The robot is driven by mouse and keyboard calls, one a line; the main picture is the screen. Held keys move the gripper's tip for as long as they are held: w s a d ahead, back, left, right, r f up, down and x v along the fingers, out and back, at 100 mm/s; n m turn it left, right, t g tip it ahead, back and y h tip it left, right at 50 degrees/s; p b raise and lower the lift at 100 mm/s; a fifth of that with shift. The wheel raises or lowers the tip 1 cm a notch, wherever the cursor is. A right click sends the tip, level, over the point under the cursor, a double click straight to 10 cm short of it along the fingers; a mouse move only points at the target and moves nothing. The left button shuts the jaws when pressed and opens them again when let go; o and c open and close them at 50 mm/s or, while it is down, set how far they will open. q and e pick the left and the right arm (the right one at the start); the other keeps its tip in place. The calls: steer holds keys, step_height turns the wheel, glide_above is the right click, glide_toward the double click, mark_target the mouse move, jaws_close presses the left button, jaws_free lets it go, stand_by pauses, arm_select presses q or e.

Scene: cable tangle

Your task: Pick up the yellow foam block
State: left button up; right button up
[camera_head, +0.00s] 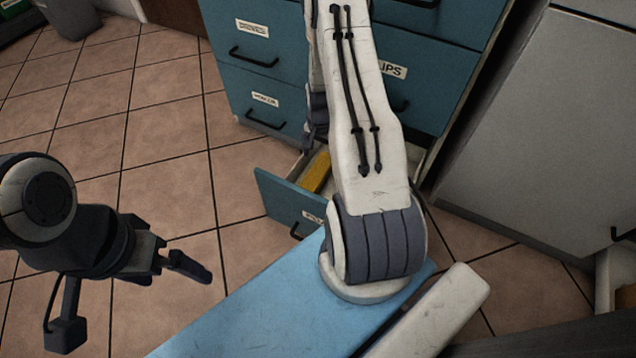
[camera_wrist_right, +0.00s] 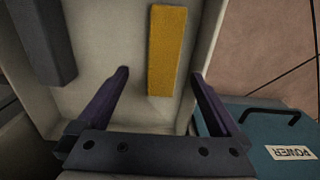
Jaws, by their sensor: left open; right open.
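The yellow foam block (camera_head: 318,172) lies in the pulled-out bottom drawer of the teal cabinet, partly hidden by my right arm in the head view. In the right wrist view the block (camera_wrist_right: 167,50) lies lengthwise on the pale drawer floor, beyond and between the fingers of my right gripper (camera_wrist_right: 160,82). That gripper is open, and nothing is between its fingertips. In the head view my right gripper is mostly hidden behind my arm. My left gripper (camera_head: 188,268) is open and empty over the tiled floor at the left.
The open drawer (camera_head: 283,203) has a teal front and pale inner walls. A dark grey block (camera_wrist_right: 45,40) lies left of the yellow one in the wrist view. The teal cabinet (camera_head: 235,85) has several labelled drawers. A pale cabinet (camera_head: 545,140) stands at right.

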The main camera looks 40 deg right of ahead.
mark_target(319, 169)
step_height(319, 169, down, 5)
steer(key=b, duration=0.3)
steer(key=shift+f, duration=0.2)
steer(key=f+b, duration=0.4)
steer(key=f, duration=0.1)
steer(key=shift+w+b, duration=0.3)
steer(key=shift+w, duration=0.05)
steer(key=shift+r, duration=0.1)
steer(key=c, duration=1.4)
steer(key=shift+o, duration=0.2)
steer(key=shift+r, duration=0.1)
